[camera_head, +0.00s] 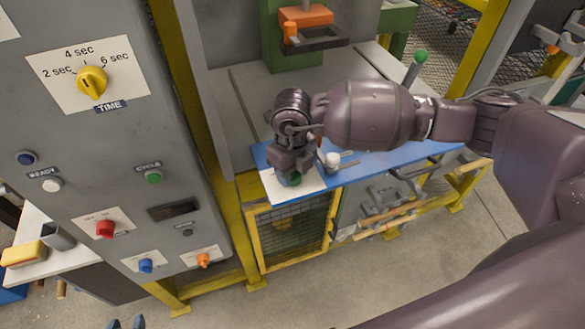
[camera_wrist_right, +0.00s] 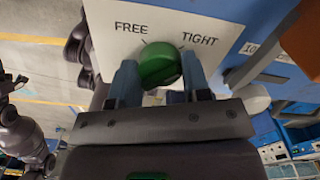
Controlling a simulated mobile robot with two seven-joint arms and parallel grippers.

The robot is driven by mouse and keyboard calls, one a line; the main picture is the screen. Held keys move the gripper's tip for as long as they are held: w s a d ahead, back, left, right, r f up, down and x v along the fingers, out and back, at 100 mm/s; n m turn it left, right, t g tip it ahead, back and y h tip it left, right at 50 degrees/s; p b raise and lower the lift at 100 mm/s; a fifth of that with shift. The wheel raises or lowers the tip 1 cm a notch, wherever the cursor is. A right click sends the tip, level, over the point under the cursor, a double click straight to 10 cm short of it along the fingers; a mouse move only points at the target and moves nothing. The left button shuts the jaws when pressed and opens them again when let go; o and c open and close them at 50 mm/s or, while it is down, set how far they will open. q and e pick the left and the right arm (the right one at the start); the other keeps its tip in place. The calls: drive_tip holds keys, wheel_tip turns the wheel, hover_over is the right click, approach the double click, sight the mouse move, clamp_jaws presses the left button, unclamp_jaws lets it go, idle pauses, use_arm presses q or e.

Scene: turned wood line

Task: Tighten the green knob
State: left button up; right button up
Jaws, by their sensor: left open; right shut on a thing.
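The green knob (camera_wrist_right: 160,63) sits on a white plate marked FREE on the left and TIGHT on the right. In the head view, the knob (camera_head: 293,180) is mostly hidden under my right gripper (camera_head: 287,174). In the right wrist view, my right gripper (camera_wrist_right: 158,75) has one finger on each side of the knob and is shut on it. I cannot tell where the knob points.
A blue-edged bench (camera_head: 400,158) carries the white plate (camera_head: 268,182) and a white knob (camera_head: 332,160). A green-tipped lever (camera_head: 414,68) stands behind my right arm. A grey control panel (camera_head: 125,160) with a yellow TIME dial (camera_head: 92,82) and several buttons fills the left.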

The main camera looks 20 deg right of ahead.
drive_tip(key=shift+w+r, duration=0.1)
idle(0.3)
drive_tip(key=o, duration=0.9)
wheel_tip(320, 180, up, 11)
drive_tip(key=shift+f, duration=0.1)
idle(0.5)
